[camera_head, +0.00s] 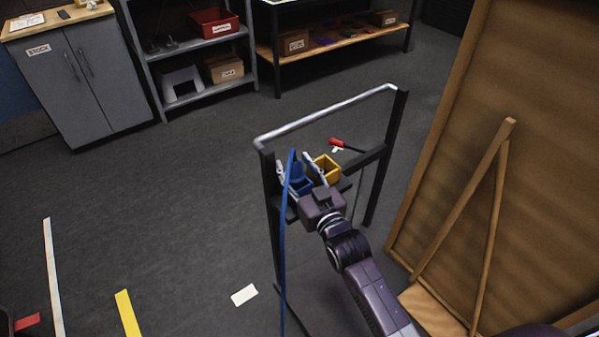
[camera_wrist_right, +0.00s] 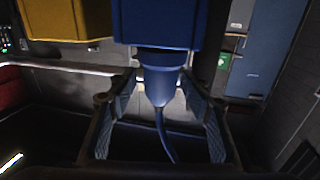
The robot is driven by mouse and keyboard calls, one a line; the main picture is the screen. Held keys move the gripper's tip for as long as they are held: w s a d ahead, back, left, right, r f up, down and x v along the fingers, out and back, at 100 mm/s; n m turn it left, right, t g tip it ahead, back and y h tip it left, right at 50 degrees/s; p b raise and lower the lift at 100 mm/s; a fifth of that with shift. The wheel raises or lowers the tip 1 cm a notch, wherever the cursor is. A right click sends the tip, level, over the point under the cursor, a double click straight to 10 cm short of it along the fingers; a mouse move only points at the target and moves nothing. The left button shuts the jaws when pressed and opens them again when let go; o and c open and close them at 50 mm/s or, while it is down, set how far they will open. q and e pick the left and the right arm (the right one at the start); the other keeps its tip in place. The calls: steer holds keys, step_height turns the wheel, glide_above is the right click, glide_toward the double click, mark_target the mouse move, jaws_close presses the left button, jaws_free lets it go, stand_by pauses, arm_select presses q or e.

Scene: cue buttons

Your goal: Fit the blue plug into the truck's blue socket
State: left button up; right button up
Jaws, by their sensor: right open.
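A blue socket box (camera_head: 303,187) sits on a dark frame, beside a yellow box (camera_head: 327,168). In the right wrist view the blue box (camera_wrist_right: 157,22) fills the top centre. The blue plug (camera_wrist_right: 161,78), a tapering cylinder with a blue cable, meets the box's near face. How deeply it is seated cannot be told. My right gripper (camera_head: 298,168) is at the blue box. Its open fingers (camera_wrist_right: 161,115) stand on either side of the plug's cable end, with gaps on both sides.
The frame has a silver top rail (camera_head: 325,118). A red-handled item (camera_head: 346,145) lies to the right. The blue cable (camera_head: 285,260) runs down to the floor. A large brown board (camera_head: 510,80) stands close on the right.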

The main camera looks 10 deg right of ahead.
steer(key=s+d, duration=0.2)
steer(key=s, duration=0.9)
steer(key=shift+s+d, duration=0.15)
steer(key=shift+s, duration=0.15)
steer(key=s+d+f+g+h, duration=0.1)
steer(key=s+f+g, duration=0.25)
steer(key=f, duration=0.95)
steer(key=s+d+f+g, duration=0.15)
steer(key=s+f, duration=0.25)
steer(key=f, duration=0.8)
steer(key=s+f+g+h, duration=0.1)
steer(key=s+f+g, duration=0.25)
steer(key=f, duration=0.95)
steer(key=s+d+f+g, duration=0.2)
steer(key=s+f, duration=0.4)
steer(key=s, duration=0.4)
steer(key=s+d+f+g+h, duration=0.1)
steer(key=s+d+f+g, duration=0.1)
steer(key=s+f, duration=0.4)
steer(key=s+d+f+g, duration=0.1)
steer(key=s+f+g, duration=0.3)
steer(key=s, duration=1.2)
step_height(320, 180, down, 3)
steer(key=shift+s+d+f, duration=0.1)
steer(key=shift+s+d, duration=0.05)
steer(key=shift+d, duration=0.25)
steer(key=shift+c, duration=0.4)
